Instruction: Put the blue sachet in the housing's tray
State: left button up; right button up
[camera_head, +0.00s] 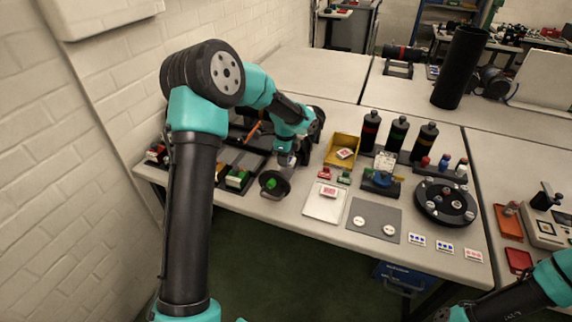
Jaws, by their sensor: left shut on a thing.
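My right gripper is out of view.
A yellow bin (342,147), a white board (322,208), a grey mat (362,233) and a black round carousel (445,203) stand along the table. Several dark bottles (398,136) are behind them. A tall black cylinder (460,66) stands on the far table.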

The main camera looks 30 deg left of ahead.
aim_at(286, 169)
pick_arm(q)
jog(key=shift+f, duration=1.75)
jog(key=shift+f, duration=0.1)
jog(key=o, duration=0.9)
notch_tip(286, 169, up, 12)
jog(key=shift+r, duration=0.15)
